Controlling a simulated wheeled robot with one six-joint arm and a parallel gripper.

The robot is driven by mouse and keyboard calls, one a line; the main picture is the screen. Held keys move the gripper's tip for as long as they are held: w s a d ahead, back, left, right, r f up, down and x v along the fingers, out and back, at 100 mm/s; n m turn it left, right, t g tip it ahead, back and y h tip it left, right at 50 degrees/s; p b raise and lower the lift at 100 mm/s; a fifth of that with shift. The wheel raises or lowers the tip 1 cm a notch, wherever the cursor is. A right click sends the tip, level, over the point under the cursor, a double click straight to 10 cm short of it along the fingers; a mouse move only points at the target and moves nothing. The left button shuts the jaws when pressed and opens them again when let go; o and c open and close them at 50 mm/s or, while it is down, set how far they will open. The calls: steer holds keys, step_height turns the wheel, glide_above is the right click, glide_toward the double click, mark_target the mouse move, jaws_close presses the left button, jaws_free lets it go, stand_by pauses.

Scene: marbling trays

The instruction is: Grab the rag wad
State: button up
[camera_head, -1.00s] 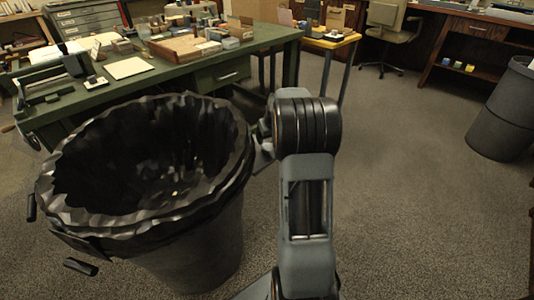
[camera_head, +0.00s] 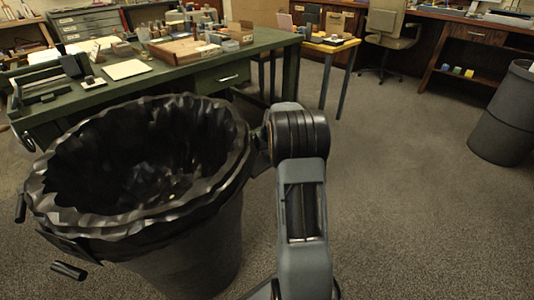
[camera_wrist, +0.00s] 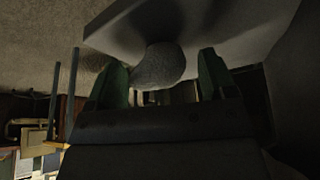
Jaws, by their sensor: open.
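A rounded grey lump, likely the rag wad (camera_wrist: 160,66), shows in the wrist view between my two green fingers. It lies against a pale slab-like surface (camera_wrist: 215,22). My gripper (camera_wrist: 161,62) is open, with one finger on each side of the lump. A gap shows between the lump and the right finger; I cannot tell whether the left finger touches it. In the head view the gripper and the wad are hidden behind my arm and the bin.
A large bin with a black liner (camera_head: 205,245) stands close on the left, beside my arm. A green workbench (camera_head: 255,42) with boxes is behind it. A small yellow table (camera_head: 325,47) stands further back. Another dark bin (camera_head: 505,115) is at right. The floor between is clear.

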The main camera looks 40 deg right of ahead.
steer(key=shift+c, duration=0.4)
steer(key=c, duration=0.9)
steer(key=shift+r, duration=0.1)
